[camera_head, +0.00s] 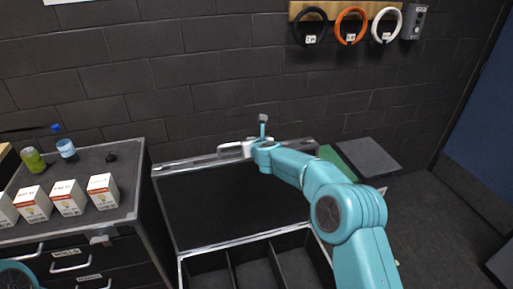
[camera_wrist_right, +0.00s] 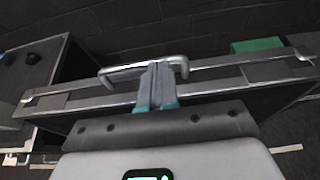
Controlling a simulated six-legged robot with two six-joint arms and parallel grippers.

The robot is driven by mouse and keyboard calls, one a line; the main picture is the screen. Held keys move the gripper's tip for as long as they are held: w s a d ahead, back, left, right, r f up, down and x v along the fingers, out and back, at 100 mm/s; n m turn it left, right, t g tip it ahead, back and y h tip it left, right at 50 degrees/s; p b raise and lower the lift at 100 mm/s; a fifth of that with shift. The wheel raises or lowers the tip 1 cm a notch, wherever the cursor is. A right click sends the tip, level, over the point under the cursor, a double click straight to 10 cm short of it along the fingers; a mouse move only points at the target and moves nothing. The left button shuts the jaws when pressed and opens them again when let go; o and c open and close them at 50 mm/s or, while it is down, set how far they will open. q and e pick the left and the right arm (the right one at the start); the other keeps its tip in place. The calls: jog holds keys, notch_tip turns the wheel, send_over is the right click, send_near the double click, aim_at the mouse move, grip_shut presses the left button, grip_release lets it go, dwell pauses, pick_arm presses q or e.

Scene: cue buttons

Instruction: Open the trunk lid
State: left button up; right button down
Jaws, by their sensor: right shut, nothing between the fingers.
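The trunk (camera_head: 256,240) stands in the lower middle of the head view, with several open dark compartments showing. Its lid (camera_head: 225,195) is raised, a dark panel with light metal edges standing up at the back. A silver handle (camera_head: 232,150) sits at the lid's top edge; it also shows in the right wrist view (camera_wrist_right: 118,73). My right gripper (camera_head: 250,147) is at the handle, with its fingers (camera_wrist_right: 157,86) shut and nothing between them. The fingertips overlap the handle bar in the wrist view; I cannot tell if they touch it. My left gripper is out of view.
A drawer cabinet (camera_head: 130,200) stands left of the trunk, with white boxes (camera_head: 68,198), a green bottle (camera_head: 33,160) and a blue-capped bottle (camera_head: 66,149) on top. A brick wall (camera_head: 180,60) is close behind. Rings (camera_head: 351,25) hang at the upper right. Floor is clear at right.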

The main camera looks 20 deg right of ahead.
jog(key=b+v, duration=0.7)
jog(key=v, duration=0.9)
notch_tip(320, 180, down, 17)
jog(key=s+d+n+g, duration=0.1)
jog(key=s+d+g, duration=0.1)
jog(key=g, duration=0.2)
jog(key=s+a+f+n+g, duration=0.1)
jog(key=s+f+n+g, duration=0.15)
jog(key=s+f, duration=0.4)
jog(key=s+f+n+g, duration=0.1)
jog(key=s+f+n, duration=0.25)
jog(key=f, duration=0.55)
jog(key=s+a+f+n+g+y, duration=0.1)
jog(key=s+a+f+n+g, duration=0.1)
jog(key=s+f+n, duration=0.4)
jog(key=s+a+f+n+g+y, duration=0.1)
jog(key=s+a+f+n, duration=0.1)
jog(key=s+f+n, duration=0.45)
jog(key=s+a+r+n+g+y, duration=0.1)
jog(key=s+a+n, duration=0.1)
jog(key=s+n, duration=0.4)
jog(key=s+a+r+n+g+y, duration=0.1)
jog(key=s+a+n, duration=0.1)
jog(key=s+n, duration=0.4)
jog(key=shift+a+n+p, duration=0.3)
jog(key=shift+a+n, duration=0.05)
jog(key=shift+n, duration=0.9)
